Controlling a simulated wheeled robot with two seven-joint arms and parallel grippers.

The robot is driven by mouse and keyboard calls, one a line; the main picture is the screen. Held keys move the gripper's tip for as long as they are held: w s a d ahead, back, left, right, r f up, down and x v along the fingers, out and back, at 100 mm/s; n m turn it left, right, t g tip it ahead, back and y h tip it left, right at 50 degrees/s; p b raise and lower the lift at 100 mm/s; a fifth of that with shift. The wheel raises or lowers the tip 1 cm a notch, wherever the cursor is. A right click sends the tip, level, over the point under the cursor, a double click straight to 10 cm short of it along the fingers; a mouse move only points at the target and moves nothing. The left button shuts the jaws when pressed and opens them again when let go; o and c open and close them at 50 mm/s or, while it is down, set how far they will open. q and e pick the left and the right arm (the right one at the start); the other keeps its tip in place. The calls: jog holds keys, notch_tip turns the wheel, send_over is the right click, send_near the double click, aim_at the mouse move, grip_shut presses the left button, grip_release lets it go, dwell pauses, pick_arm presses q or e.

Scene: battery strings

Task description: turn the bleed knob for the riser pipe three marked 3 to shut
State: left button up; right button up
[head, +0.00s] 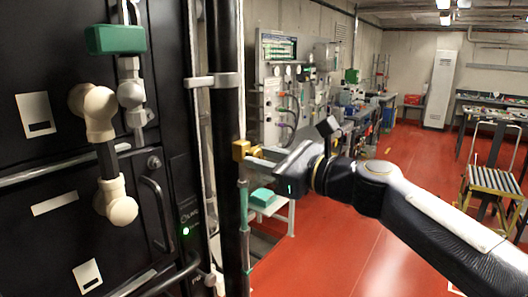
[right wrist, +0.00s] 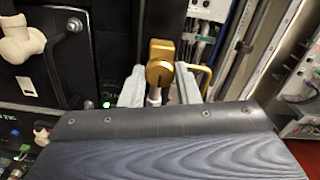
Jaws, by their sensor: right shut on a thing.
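A brass bleed knob (head: 241,150) sits at the side of a tall dark vertical pipe (head: 225,120). In the right wrist view the brass knob (right wrist: 160,70) is close up, between the two pale grey fingers. My right gripper (head: 262,158) reaches in from the right and is shut on this brass knob; its fingertips also show in the right wrist view (right wrist: 160,90). I cannot read a number 3 on the pipe or knob. My left gripper is not in view.
A black panel with handles and a green lever (head: 115,39) stands close on the left. A small table with a green item (head: 263,197) is behind my right gripper. Red floor (head: 330,240) is open in the middle.

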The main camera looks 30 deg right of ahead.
jog(key=shift+f+m, duration=0.15)
jog(key=shift+m, duration=0.15)
jog(key=o, duration=1)
jog(key=shift+c, duration=0.2)
jog(key=b+v, duration=0.1)
jog(key=v, duration=0.7)
jog(key=shift+w, duration=0.1)
